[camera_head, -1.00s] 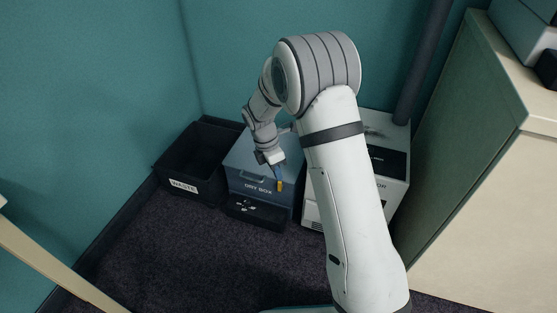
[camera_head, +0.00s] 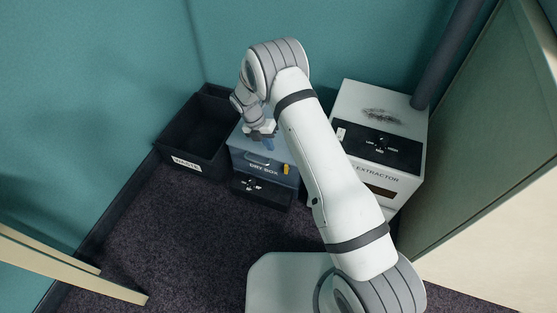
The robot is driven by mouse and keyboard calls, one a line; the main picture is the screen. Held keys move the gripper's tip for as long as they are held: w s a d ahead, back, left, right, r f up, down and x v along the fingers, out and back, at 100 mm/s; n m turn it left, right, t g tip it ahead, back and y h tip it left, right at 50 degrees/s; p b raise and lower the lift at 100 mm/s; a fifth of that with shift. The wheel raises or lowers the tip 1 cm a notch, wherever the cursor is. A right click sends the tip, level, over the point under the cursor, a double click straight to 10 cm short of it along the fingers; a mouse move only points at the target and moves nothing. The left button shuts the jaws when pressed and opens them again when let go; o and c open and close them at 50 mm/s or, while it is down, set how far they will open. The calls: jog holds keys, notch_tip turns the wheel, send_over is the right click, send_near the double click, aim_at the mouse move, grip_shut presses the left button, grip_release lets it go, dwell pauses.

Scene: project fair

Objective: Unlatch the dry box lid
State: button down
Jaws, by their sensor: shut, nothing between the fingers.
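The dry box (camera_head: 240,158) is a blue-grey box with a lettered front, standing on the floor at the back. Its lid looks closed. A small yellow latch (camera_head: 287,169) shows on its front, right of the lettering, and a handle (camera_head: 256,159) shows above the lettering. My gripper (camera_head: 268,147) is over the front part of the lid, pointing down, left of the yellow latch and apart from it. It is shut and empty. My arm hides the rear and right parts of the lid.
A black open waste bin (camera_head: 186,163) stands left of the dry box. A white extractor (camera_head: 395,180) stands to the right, behind my arm. A dark panel with controls (camera_head: 262,191) sits below the box. A cabinet (camera_head: 480,170) is at right; open carpet (camera_head: 180,240) lies in front.

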aim_at(287, 169)
jog(key=shift+f, duration=0.1)
jog(key=b+x, duration=0.3)
jog(key=x, duration=0.6)
jog(key=shift+f, duration=0.35)
jog(key=shift+s+d, duration=0.15)
